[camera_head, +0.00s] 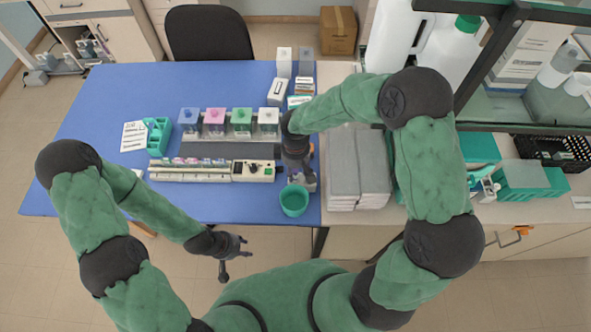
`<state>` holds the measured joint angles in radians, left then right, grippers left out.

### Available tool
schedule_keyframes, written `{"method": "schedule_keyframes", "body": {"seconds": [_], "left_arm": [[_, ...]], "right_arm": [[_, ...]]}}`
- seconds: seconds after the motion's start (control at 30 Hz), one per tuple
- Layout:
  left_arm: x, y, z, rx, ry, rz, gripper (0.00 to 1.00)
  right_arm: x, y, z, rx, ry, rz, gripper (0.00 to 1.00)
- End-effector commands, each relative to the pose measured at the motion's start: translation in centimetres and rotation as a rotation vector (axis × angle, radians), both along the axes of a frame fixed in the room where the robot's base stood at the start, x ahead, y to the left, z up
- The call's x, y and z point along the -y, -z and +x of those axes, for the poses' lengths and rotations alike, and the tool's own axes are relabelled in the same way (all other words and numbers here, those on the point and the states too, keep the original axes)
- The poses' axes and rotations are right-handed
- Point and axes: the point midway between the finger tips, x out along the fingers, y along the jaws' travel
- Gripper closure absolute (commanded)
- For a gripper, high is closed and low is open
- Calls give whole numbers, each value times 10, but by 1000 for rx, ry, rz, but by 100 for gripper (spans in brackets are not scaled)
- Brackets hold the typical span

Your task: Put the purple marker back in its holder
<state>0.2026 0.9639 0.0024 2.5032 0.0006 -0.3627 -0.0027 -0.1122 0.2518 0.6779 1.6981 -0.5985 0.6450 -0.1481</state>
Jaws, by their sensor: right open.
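I cannot make out the purple marker in the head view; it may be hidden or too small to see. A teal cup (294,203) stands near the front right of the blue table, and I cannot tell whether it is the marker's holder. My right gripper (303,182) points down at the cup's back edge, open; its wrist hides part of the table there. I cannot tell whether it touches the cup. My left gripper (236,259) is open and empty, in front of the table's front edge.
Staining jars with pink, green and other lids (214,122) stand behind a long white device (200,170). A teal rack (158,136) is at left. Grey stacks (344,170) stand right of my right gripper.

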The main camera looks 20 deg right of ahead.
Motion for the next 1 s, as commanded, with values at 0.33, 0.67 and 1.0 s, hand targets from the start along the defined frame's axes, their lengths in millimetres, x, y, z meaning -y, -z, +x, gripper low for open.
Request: {"method": "schedule_keyframes", "body": {"seconds": [0.33,0.67,1.0], "left_arm": [[0,0,0,0,0,0,60],[0,0,0,0,0,0,60],[0,0,0,0,0,0,60]], "right_arm": [[0,-66,2,6,1,1,56],[0,-107,1,2,0,2,56],[0,-111,0,1,-1,1,56]]}}
